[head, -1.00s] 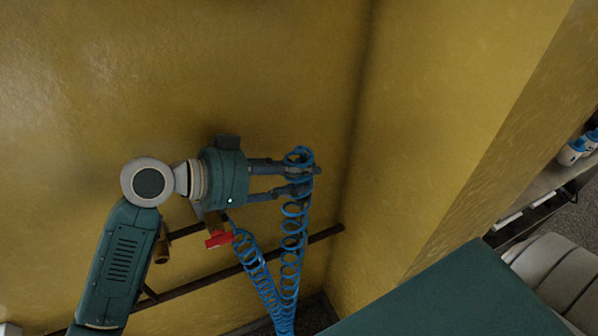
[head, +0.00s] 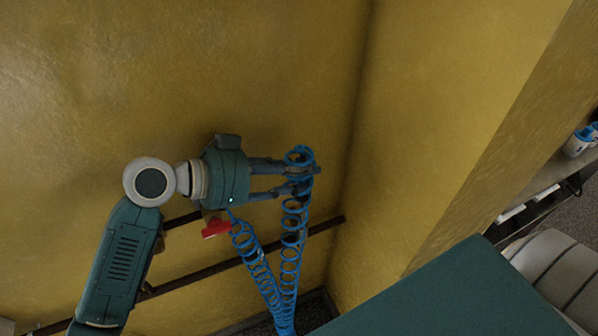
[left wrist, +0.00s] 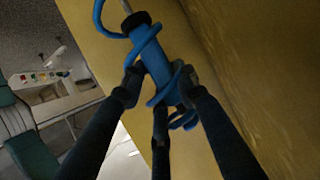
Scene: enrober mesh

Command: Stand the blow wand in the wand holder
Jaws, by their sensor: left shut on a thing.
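My left gripper (head: 307,172) is shut on the blow wand, in front of the yellow wall near the corner. In the left wrist view the blow wand (left wrist: 156,72) has a blue body, a black collar and a thin metal tube toward the top edge. The left gripper's dark fingers (left wrist: 160,88) close around the blue body. A blue coiled hose (head: 292,240) loops around the wand and the fingertips, then hangs down and back up toward a red valve handle. In the head view the coils mostly hide the wand. I cannot make out the wand holder. My right gripper is not in view.
The red valve handle (head: 216,228) sits just below my left gripper. A dark pipe (head: 205,269) runs along the yellow wall (head: 270,60). At the right are a shelf with blue and white bottles (head: 578,141) and pale rounded shapes.

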